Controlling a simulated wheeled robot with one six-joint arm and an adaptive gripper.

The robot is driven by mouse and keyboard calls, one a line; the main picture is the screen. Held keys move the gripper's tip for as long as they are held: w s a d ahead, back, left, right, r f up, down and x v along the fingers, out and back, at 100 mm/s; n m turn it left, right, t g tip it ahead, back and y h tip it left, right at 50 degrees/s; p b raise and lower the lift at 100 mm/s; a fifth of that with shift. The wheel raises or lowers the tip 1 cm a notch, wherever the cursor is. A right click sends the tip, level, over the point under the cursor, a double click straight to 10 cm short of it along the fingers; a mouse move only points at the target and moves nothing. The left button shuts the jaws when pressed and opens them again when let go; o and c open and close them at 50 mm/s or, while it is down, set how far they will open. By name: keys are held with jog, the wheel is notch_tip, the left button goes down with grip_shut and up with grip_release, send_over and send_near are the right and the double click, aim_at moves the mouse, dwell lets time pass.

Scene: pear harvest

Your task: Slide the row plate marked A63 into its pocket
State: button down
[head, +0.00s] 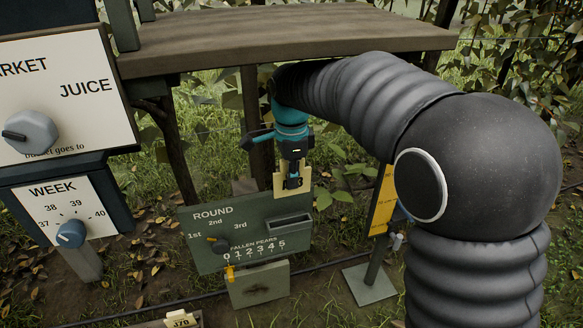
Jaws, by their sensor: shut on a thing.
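A cream plate (281,187) is held by my gripper (293,183), which is shut on it. The gripper points down and covers the plate's middle, so I cannot read any marking. The plate hangs upright at the top edge of the green ROUND board (195,247). A dark slot-like pocket (289,222) sits on the board's upper right, a little below the plate in the picture. I cannot tell how far the plate is in front of or behind the board.
A card marked J70 (181,321) sits at the bottom edge. A WEEK dial (70,234) and a JUICE panel (85,70) stand at left. A yellow sign (382,205) stands right of the board. A wooden shelf (280,35) spans above my gripper.

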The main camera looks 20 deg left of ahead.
aim_at(289, 195)
jog(key=shift+s+a+f, duration=0.1)
jog(key=shift+s+a, duration=0.05)
jog(key=shift+a, duration=0.2)
jog(key=shift+d+f+b, duration=0.1)
jog(key=shift+f+b, duration=4.25)
jog(key=shift+f, duration=1.2)
jog(key=c, duration=1.2)
grip_release()
jog(key=shift+r, duration=0.1)
jog(key=shift+r+p, duration=2.2)
jog(key=shift+r, duration=0.2)
